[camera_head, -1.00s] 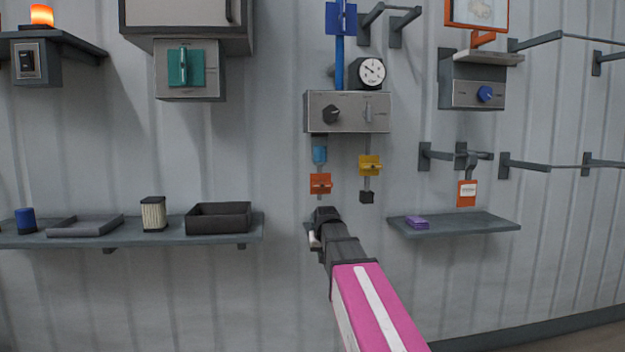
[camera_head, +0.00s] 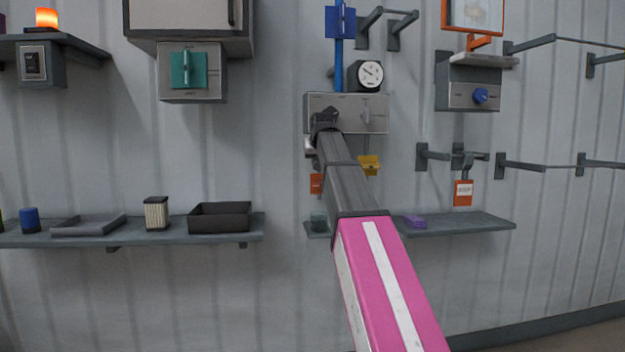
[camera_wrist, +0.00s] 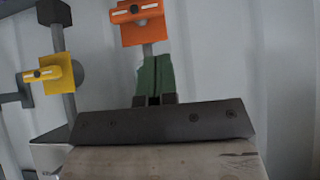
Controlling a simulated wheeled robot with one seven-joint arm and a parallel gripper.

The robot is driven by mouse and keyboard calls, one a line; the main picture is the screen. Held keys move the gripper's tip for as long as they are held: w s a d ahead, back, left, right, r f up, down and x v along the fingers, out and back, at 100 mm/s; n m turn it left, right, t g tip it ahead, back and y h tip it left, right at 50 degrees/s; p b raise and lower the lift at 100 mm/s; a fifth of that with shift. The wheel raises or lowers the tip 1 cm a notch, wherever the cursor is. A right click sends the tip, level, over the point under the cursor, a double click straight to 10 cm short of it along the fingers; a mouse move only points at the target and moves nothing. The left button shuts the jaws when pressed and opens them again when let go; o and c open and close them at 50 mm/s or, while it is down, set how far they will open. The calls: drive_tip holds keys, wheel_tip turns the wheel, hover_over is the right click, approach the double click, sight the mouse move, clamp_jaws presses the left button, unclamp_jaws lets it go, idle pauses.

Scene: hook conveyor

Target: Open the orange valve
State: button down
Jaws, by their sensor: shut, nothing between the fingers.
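The orange valve (camera_head: 316,183) hangs on a thin vertical pipe below the grey control box (camera_head: 375,105). In the head view my arm partly hides it. In the wrist view the orange valve (camera_wrist: 140,22) shows whole at the top, with its handle lying across the plate. My gripper (camera_head: 326,118) is raised in front of the box's lower left part, above the valve in the head view. In the wrist view its green fingers (camera_wrist: 155,60) are together and empty, pointing toward the orange valve. I cannot tell how far they are from the pipe.
The yellow valve (camera_head: 369,165) hangs close by on the right; it is at left in the wrist view (camera_wrist: 50,75). A gauge (camera_head: 370,75) and blue pipe rise above the box. Shelves (camera_head: 255,228) stand below on both sides. Bare wall lies left of the box.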

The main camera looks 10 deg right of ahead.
drive_tip(key=r, duration=0.4)
drive_tip(key=shift+s+a, duration=0.1)
drive_tip(key=shift+s, duration=0.15)
drive_tip(key=shift+f, duration=0.1)
drive_tip(key=shift+s+f+x, duration=0.25)
drive_tip(key=shift+s+x, duration=0.05)
drive_tip(key=shift+x, duration=1.85)
drive_tip(key=shift+s+f+x, duration=0.25)
drive_tip(key=shift+x, duration=1.9)
drive_tip(key=shift+s+f+x, duration=0.3)
drive_tip(key=shift+x, duration=1.85)
